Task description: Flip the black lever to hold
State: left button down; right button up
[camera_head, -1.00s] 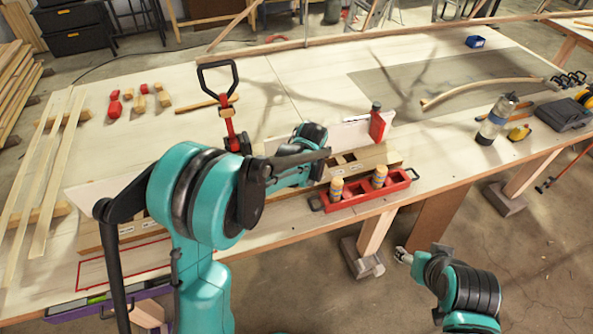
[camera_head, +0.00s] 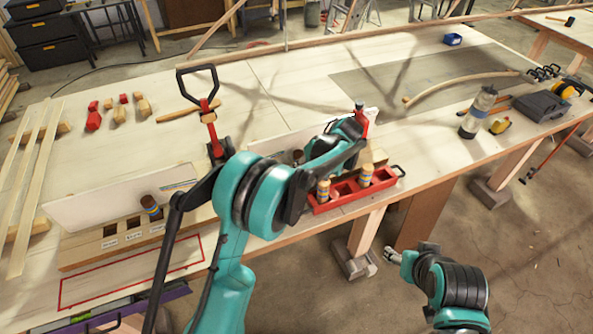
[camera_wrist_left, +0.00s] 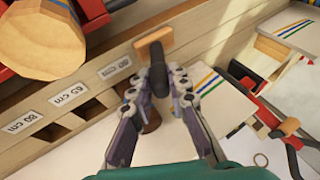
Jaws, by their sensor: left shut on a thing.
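In the left wrist view, the fingers of my left gripper (camera_wrist_left: 157,90) are closed around a dark piece that looks like the black lever (camera_wrist_left: 157,76), with a tan bar across its far end. A dark brown peg (camera_wrist_left: 151,120) shows between the fingers, lower down. In the head view my left wrist (camera_head: 340,142) is over the bench beside the red tray (camera_head: 345,196); the fingertips and the lever are hidden there. My right gripper (camera_head: 393,256) hangs in front of the bench, away from everything; its jaws are too small to read.
A labelled wooden rack (camera_head: 85,258) runs along the front edge, with a white striped board (camera_head: 100,208) behind it. A red upright with a black D-shaped handle (camera_head: 198,70) stands behind my left arm. Wooden pegs (camera_head: 365,175) stand in the red tray. A bottle (camera_head: 478,112) stands at right.

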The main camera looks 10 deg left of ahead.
pick_arm(q)
jog(key=c, duration=1.4)
grip_release()
jog(key=shift+c, duration=0.2)
jog(key=v, duration=1.2)
